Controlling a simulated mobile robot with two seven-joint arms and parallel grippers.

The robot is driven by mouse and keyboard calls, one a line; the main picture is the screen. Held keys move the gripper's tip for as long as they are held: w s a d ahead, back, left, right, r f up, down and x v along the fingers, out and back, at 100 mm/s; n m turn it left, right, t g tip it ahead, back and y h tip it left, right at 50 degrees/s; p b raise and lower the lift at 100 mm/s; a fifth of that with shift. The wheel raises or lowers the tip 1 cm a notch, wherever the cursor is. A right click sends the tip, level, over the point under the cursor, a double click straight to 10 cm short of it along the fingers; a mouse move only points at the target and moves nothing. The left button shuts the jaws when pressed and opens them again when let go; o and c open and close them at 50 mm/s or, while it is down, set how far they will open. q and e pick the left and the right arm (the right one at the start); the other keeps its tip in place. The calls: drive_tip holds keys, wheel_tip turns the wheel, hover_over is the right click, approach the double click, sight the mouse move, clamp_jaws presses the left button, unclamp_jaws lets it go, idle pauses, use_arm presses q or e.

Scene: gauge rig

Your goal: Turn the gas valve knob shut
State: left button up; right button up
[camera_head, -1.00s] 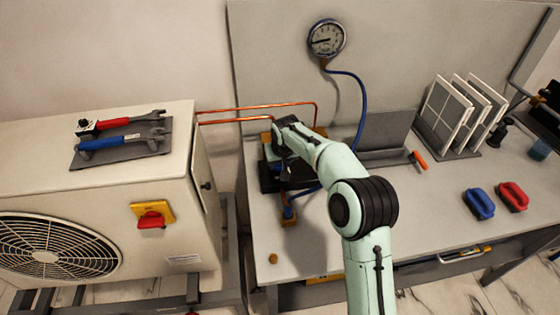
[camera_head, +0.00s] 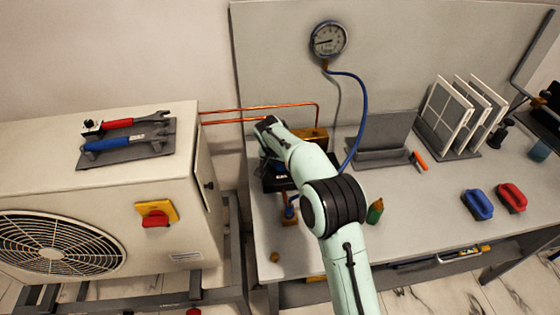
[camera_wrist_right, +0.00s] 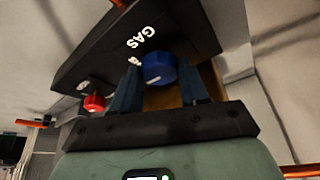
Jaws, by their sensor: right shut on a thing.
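In the right wrist view, a blue knob (camera_wrist_right: 158,68) stands on a black valve block (camera_wrist_right: 95,50) lettered "GAS". My right gripper (camera_wrist_right: 159,78) is shut on the blue knob, with one dark finger on each side of it. A red knob (camera_wrist_right: 94,103) sits on the same block, to the left and apart from the fingers. In the head view the block (camera_head: 272,186) is on the bench, mostly hidden by my right arm, and the knob and fingertips are hidden. My left gripper is not in view.
A round gauge (camera_head: 328,40) on the back panel has a blue hose (camera_head: 361,115). Copper pipes (camera_head: 260,107) run to the outdoor unit (camera_head: 100,195) on the left. A green bottle (camera_head: 375,210) stands right of my arm. The bench (camera_head: 430,205) is clear around its middle.

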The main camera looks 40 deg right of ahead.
idle(0.3)
drive_tip(key=o, duration=1.1)
drive_tip(key=shift+c, duration=0.2)
drive_tip(key=v, duration=1.3)
drive_tip(key=shift+r, duration=0.15)
drive_tip(key=shift+a, duration=0.1)
